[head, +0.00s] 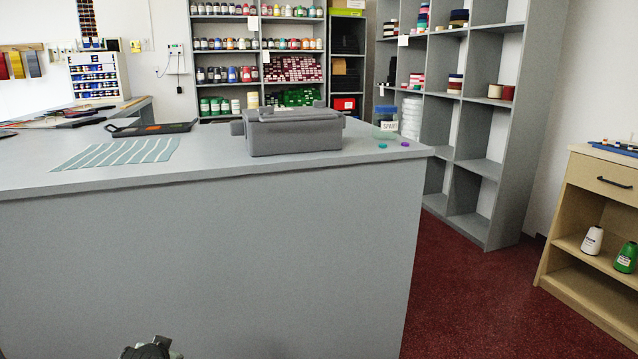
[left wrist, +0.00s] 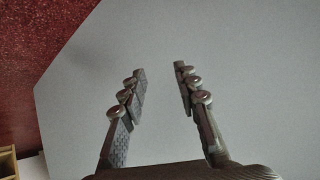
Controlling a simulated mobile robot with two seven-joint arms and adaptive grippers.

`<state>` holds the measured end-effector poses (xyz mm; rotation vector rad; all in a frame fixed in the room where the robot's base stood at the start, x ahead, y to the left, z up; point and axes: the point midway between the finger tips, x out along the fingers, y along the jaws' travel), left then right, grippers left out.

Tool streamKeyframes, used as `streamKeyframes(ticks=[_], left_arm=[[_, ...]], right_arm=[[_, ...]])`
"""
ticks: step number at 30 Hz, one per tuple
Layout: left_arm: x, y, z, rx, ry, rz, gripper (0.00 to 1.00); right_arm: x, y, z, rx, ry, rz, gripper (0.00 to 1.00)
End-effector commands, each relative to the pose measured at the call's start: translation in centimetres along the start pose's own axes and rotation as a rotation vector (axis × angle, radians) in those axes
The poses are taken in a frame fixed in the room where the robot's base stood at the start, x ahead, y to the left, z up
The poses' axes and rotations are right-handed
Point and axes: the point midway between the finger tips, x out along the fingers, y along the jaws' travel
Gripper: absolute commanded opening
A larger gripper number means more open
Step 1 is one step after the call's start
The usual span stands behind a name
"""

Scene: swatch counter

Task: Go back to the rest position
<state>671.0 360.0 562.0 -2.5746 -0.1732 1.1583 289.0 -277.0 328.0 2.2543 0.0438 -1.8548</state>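My left gripper (left wrist: 160,72) shows in the left wrist view with its two fingers spread apart and nothing between them. Behind the fingers is a plain grey surface, which looks like the side of the counter. In the head view, a small dark piece of one of my arms shows at the bottom edge, in front of the grey counter (head: 210,265). Its fingers cannot be made out there. My right gripper cannot be made out in either view.
On the counter are a grey lidded box (head: 292,136), a striped swatch sheet (head: 118,153), a black tray (head: 152,129), a clear jar (head: 385,118) and small coloured discs. Shelves (head: 480,168) stand behind. A wooden cabinet (head: 595,235) is at right. Red floor (head: 475,300) lies clear between.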

Motion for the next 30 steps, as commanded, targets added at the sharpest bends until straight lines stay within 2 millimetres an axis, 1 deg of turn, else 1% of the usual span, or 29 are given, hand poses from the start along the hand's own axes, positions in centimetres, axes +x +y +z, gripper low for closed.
streamKeyframes(ticks=[1, 2, 3, 5, 6, 8, 9, 11, 12, 15, 18, 21, 24, 30], left_arm=[[0.2, 1.9, 4.1, 0.009, -0.048, 0.023, 0.31], [0.1, 2.9, 6.2, 0.013, -0.073, 0.035, 0.31], [0.0, 4.2, 9.1, 0.018, -0.105, 0.052, 0.31], [-0.5, 6.0, 13.3, 0.025, -0.155, 0.076, 0.31], [-0.9, 7.1, 16.1, 0.029, -0.187, 0.092, 0.31], [-1.8, 8.8, 20.2, 0.034, -0.236, 0.115, 0.31], [-2.6, 9.9, 23.1, 0.037, -0.270, 0.131, 0.31], [-3.9, 11.4, 27.1, 0.042, -0.320, 0.153, 0.31], [-4.8, 12.3, 29.5, 0.043, -0.350, 0.166, 0.31], [-7.2, 14.1, 34.8, 0.047, -0.417, 0.195, 0.31], [-9.2, 15.3, 38.4, 0.048, -0.465, 0.215, 0.31], [-10.4, 16.0, 40.5, 0.049, -0.493, 0.226, 0.31], [-10.9, 16.2, 41.3, 0.049, -0.504, 0.231, 0.31], [-10.9, 16.2, 41.3, 0.049, -0.505, 0.231, 0.31]], right_arm=[[0.0, 0.0, 0.0, 0.000, 0.000, 0.000, 0.33], [0.0, 0.0, 0.0, 0.000, 0.000, 0.000, 0.33], [0.0, 0.0, 0.0, 0.000, 0.000, 0.000, 0.33], [0.0, 0.0, 0.0, 0.000, 0.000, 0.000, 0.33], [0.0, 0.0, 0.0, 0.000, 0.000, 0.000, 0.33], [0.0, 0.0, 0.0, 0.000, 0.000, 0.000, 0.33], [0.0, 0.0, 0.0, 0.000, 0.000, 0.000, 0.33], [0.0, 0.0, 0.0, 0.000, 0.000, 0.000, 0.33], [0.0, 0.0, 0.0, 0.000, 0.000, 0.000, 0.33], [0.0, 0.0, 0.0, 0.000, -0.001, 0.000, 0.33], [0.0, 0.0, 0.1, 0.000, -0.001, 0.000, 0.33], [0.0, 0.0, 0.1, 0.000, -0.001, 0.000, 0.33], [0.0, 0.0, 0.1, 0.000, -0.002, 0.000, 0.33], [0.0, 0.0, 0.2, 0.000, -0.002, 0.000, 0.33]])
